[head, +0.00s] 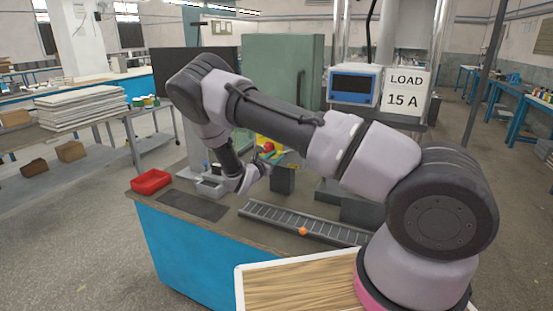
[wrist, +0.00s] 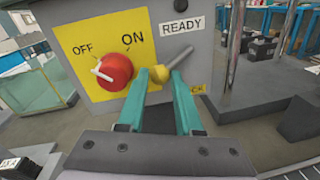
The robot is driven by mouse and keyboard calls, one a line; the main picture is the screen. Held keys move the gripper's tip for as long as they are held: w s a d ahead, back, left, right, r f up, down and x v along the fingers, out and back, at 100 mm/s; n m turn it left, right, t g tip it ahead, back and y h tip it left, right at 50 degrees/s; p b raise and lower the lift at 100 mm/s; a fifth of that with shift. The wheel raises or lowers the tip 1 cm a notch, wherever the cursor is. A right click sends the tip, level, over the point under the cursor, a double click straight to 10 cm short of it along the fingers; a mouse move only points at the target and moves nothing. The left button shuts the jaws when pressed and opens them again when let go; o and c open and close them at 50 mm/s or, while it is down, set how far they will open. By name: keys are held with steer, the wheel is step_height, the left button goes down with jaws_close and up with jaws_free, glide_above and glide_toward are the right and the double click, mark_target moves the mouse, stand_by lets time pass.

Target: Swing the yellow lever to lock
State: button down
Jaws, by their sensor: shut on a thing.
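The yellow lever (wrist: 160,76) shows in the wrist view as a yellow knob with a grey rod running up and right from it. My gripper (wrist: 160,75) has its two teal fingers shut on the yellow knob, one on each side. The fingers hide part of the yellow panel (wrist: 72,42) behind and most of a lower label, of which only its end shows. In the head view my gripper (head: 273,157) is at the panel, and my arm crosses in front. The lever cannot be made out there.
A red knob (wrist: 115,70) with a white pointer sits left of the lever, beneath OFF and ON. A READY label (wrist: 181,27) is above right.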

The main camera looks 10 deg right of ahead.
steer(key=shift+w+r, duration=0.1)
steer(key=c, duration=0.6)
jaws_free()
steer(key=v, duration=1)
steer(key=shift+s+a, duration=0.25)
steer(key=shift+s, duration=0.1)
